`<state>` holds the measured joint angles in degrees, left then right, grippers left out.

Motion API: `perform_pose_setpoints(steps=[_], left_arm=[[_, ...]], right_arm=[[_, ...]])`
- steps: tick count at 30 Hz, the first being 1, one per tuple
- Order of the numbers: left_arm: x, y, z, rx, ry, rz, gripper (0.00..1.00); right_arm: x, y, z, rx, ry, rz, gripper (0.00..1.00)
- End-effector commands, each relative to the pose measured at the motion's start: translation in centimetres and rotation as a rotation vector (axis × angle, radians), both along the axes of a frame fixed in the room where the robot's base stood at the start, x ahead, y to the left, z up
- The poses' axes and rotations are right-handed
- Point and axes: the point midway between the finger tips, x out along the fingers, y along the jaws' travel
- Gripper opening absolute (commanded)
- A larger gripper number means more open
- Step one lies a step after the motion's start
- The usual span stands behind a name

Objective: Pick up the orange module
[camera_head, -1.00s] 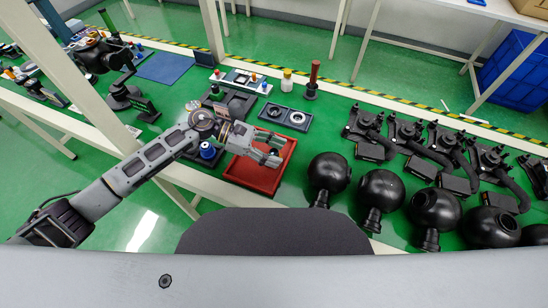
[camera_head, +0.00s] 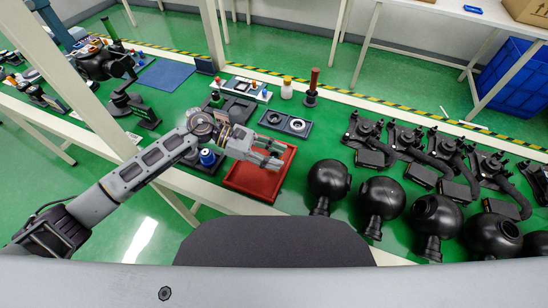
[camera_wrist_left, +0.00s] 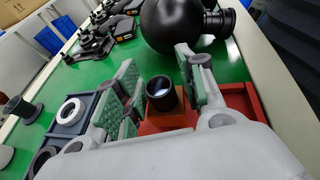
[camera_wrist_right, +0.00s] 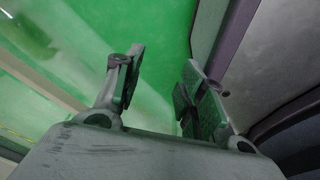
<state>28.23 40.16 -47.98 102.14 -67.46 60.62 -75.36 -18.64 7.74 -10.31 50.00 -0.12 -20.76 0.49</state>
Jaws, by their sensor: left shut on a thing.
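The orange module (camera_wrist_left: 160,106) is a small orange block with a black, lens-like cylinder on top. In the left wrist view it sits between the green-padded fingers of my left gripper (camera_wrist_left: 158,85), which is shut on it. In the head view my left gripper (camera_head: 270,153) is over the red tray (camera_head: 258,182), and its fingers mostly hide the module. I cannot tell whether the module still touches the tray. My right gripper (camera_wrist_right: 160,75) shows only in the right wrist view. Its fingers are apart with nothing between them.
Black spheres on necks (camera_head: 328,177) stand right of the tray. A dark holder with white rings (camera_head: 285,122) lies behind it, with a white bottle (camera_head: 287,90) and a red-handled tool (camera_head: 312,88) beyond. A blue-capped item (camera_head: 207,157) is close on the left.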

Motion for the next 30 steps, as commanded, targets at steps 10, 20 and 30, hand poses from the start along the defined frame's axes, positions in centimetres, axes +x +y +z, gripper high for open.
perform_pose_setpoints(steps=[10, 20, 30], left_arm=[[-0.8, 0.4, 2.2, 0.001, 0.000, 0.000, 0.13], [-4.4, 1.9, 2.0, 0.002, 0.001, 0.000, 0.13], [-9.0, 3.8, 2.1, 0.001, 0.002, 0.001, 0.13]], right_arm=[[1.9, 0.2, 0.3, 0.001, -0.020, 0.000, 0.40], [2.3, 0.4, 0.4, 0.003, -0.024, -0.001, 0.40], [0.8, 0.6, 0.0, 0.005, -0.004, -0.002, 0.40]])
